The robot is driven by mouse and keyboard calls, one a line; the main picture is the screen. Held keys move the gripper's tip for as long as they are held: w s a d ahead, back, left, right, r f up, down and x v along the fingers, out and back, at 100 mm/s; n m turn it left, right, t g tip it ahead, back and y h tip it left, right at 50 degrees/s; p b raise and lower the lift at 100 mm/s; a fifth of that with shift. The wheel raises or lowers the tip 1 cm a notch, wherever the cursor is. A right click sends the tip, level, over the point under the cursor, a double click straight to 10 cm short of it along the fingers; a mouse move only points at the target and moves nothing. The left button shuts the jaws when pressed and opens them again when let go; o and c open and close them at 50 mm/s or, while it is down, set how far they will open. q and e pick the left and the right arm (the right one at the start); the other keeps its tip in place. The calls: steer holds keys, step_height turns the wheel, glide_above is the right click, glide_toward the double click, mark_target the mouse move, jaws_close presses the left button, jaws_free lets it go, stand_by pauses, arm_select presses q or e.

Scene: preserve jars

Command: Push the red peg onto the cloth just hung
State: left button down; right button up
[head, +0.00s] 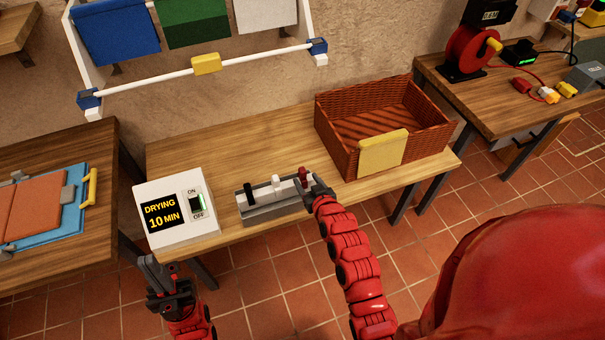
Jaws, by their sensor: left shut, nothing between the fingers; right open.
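The red peg (303,174) stands upright at the right end of a grey peg holder (270,206) on the middle table. My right gripper (317,187) is open right beside the red peg; I cannot tell whether it touches it. My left gripper (153,268) is shut and empty, low in front of the table near the white box. A blue cloth (115,32), a green cloth (190,22) and a white cloth (265,14) hang from the white rack above. Which was hung last, I cannot tell.
A black peg (249,193) and a white peg (277,184) share the holder. A white drying timer box (174,210) stands left. A wicker basket (355,160) with a yellow piece (383,153) on its front stands right. The rack's lower bar (150,80) carries a yellow block (206,64).

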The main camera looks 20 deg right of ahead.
mark_target(304, 178)
steer(key=p+x, duration=0.1)
steer(key=x, duration=0.2)
steer(key=shift+w+a+r, duration=0.1)
steer(key=shift+w+f, duration=0.35)
steer(key=shift+w, duration=0.15)
jaws_close()
